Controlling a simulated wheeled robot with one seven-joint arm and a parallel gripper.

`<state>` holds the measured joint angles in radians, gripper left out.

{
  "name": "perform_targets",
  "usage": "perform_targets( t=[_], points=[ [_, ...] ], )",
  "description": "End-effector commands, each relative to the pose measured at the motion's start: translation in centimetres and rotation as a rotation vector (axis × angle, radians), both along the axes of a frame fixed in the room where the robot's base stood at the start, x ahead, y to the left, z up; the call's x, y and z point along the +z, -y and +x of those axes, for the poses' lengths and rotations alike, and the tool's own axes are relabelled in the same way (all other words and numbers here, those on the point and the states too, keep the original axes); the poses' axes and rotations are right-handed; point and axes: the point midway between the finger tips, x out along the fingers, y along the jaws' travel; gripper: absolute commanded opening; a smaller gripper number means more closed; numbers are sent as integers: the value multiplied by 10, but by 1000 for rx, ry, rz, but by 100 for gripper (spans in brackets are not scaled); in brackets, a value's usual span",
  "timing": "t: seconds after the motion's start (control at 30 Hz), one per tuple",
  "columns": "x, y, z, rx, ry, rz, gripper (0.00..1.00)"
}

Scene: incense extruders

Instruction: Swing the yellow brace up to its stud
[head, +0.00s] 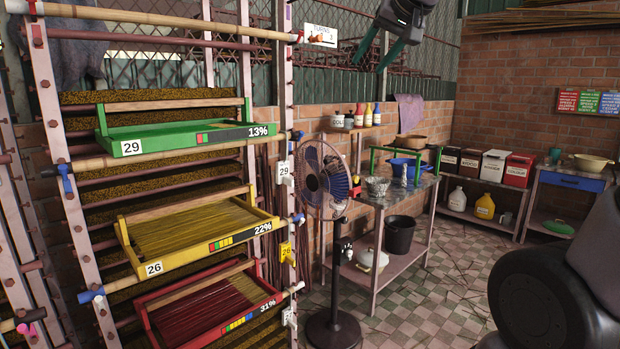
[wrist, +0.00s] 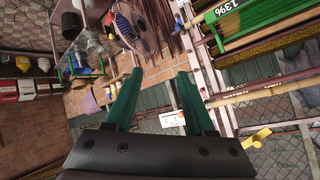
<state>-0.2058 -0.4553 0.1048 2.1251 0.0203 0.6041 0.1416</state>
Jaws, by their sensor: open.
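A small yellow piece (wrist: 256,138), which looks like the brace, shows at the lower right of the wrist view. It sits beside a pale rail near the rack post, to the right of my gripper and apart from it. I cannot make out its stud. In the head view I do not clearly see this piece. My gripper (head: 368,66) is at the top of the head view, right of the rack post and above the fan. Its two green fingers are spread with nothing between them, as the wrist view (wrist: 159,72) also shows.
The rack holds a green tray (head: 180,137), a yellow tray (head: 150,262) and a red tray (head: 165,322). A white arrow sign (head: 320,35) sticks out from the post. A fan (head: 325,180) and a cluttered metal table (head: 395,195) stand right of it. Tiled floor is open farther right.

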Motion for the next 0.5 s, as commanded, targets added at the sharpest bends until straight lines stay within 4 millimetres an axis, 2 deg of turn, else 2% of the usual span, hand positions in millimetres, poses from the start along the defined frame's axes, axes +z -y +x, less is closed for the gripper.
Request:
perform_targets(
  t=[0.03, 0.13, 0.23, 0.37, 0.47, 0.5],
  points=[
    [-21, 28, -20, -47, -49, -6, 55],
    [-62, 68, -59, -116, -148, -8, 55],
    [-98, 95, -95, -169, -234, 1, 55],
    [-129, 112, -127, -209, -310, 20, 55],
    [-140, 116, -138, -221, -337, 27, 20],
    [-142, 117, -140, -223, -343, 29, 5]
  ],
)
